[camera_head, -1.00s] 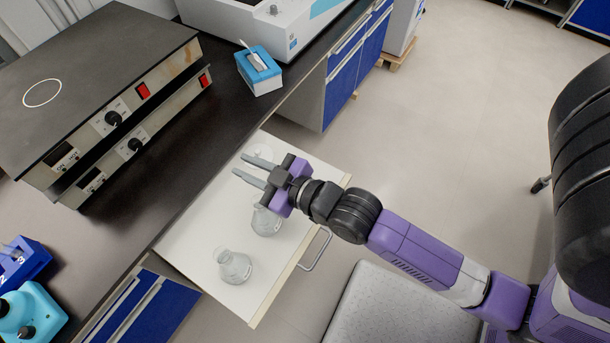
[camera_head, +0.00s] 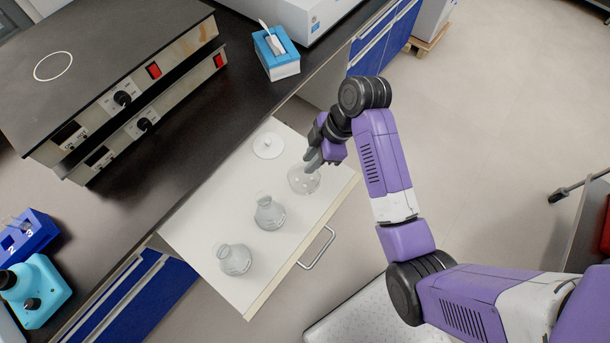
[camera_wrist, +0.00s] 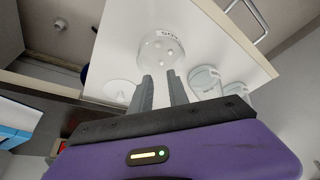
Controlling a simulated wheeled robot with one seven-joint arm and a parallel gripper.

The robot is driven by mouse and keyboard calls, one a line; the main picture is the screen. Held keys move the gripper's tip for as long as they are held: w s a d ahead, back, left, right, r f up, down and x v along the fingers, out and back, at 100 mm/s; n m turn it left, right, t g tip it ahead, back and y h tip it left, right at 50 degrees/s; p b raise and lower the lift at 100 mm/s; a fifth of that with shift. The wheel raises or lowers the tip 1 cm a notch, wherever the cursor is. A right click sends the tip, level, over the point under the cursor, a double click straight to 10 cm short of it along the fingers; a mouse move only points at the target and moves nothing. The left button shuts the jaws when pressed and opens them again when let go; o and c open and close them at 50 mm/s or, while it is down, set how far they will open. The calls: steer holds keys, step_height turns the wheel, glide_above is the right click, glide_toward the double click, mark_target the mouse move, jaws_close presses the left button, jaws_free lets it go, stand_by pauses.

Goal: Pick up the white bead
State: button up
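Several small white beads (camera_wrist: 170,57) lie in a clear round glass vessel (camera_wrist: 148,42) in the wrist view. I cannot tell which one the task means. The vessel stands in the open drawer, and it also shows in the head view (camera_head: 304,182), below my gripper. My gripper (camera_wrist: 160,74) is open, its two grey fingers apart with nothing between them. The fingertips point toward the vessel's near side. In the head view my gripper (camera_head: 312,162) points down at the vessel, and its fingertips partly overlap the rim.
Two glass flasks (camera_head: 269,213) (camera_head: 235,260) stand in the white drawer (camera_head: 205,218). A white round lid (camera_head: 268,145) lies at its far end. The dark bench (camera_head: 150,175) borders the drawer on the left. A drawer handle (camera_head: 317,248) sticks out at the front.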

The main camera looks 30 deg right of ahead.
mark_target(297, 179)
steer(key=shift+p+x, duration=0.7)
steer(key=shift+x, duration=3.2)
steer(key=shift+s, duration=0.15)
jaws_close()
